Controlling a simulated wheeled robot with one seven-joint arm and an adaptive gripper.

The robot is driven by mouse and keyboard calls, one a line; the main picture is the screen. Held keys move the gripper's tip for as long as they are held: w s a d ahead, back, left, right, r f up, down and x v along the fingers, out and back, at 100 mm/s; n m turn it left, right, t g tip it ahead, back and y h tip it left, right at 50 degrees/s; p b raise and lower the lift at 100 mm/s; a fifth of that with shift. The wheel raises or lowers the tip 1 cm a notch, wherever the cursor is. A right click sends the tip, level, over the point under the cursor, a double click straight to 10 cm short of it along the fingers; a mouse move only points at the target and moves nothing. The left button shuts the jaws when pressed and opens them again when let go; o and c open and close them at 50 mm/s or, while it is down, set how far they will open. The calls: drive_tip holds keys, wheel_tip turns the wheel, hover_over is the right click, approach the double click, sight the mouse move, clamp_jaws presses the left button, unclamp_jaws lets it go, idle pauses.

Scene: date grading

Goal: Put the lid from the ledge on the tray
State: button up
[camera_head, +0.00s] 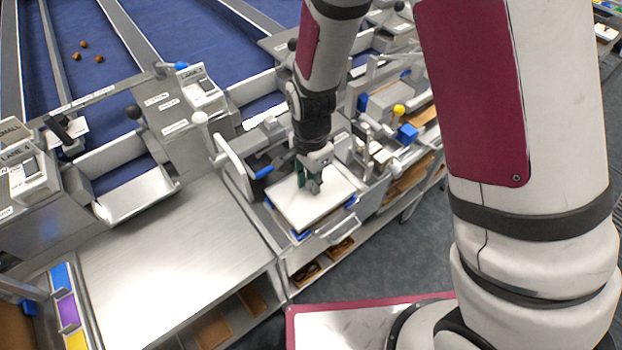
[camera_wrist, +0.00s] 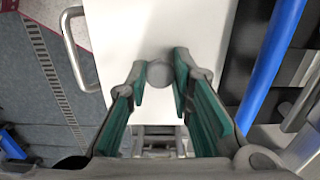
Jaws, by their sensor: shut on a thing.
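The lid is a flat white plate (camera_head: 294,209) with a small round grey knob, over a metal station in the middle of the head view. My gripper (camera_head: 312,186) points down at it, and its fingers are closed around the knob. In the wrist view the lid (camera_wrist: 140,24) fills the top middle, and the knob (camera_wrist: 160,73) is between the green-padded fingertips of my gripper (camera_wrist: 165,70). The lid looks roughly level. I cannot make out the tray under it, nor tell whether the lid rests on anything.
Blue corner pieces (camera_head: 302,235) and a metal handle (camera_head: 336,227) are at the lid's near edge. A white upright panel (camera_head: 234,166) stands to its left. A bare steel bench (camera_head: 165,262) is free further left. A blue bar (camera_wrist: 272,62) runs along the lid's right in the wrist view.

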drive_tip(key=shift+f, duration=0.6)
idle(0.7)
drive_tip(key=o, duration=1.4)
drive_tip(key=shift+o, duration=0.2)
drive_tip(key=shift+r, duration=0.1)
drive_tip(key=shift+r+p, duration=1.6)
drive_tip(key=shift+r, duration=1.75)
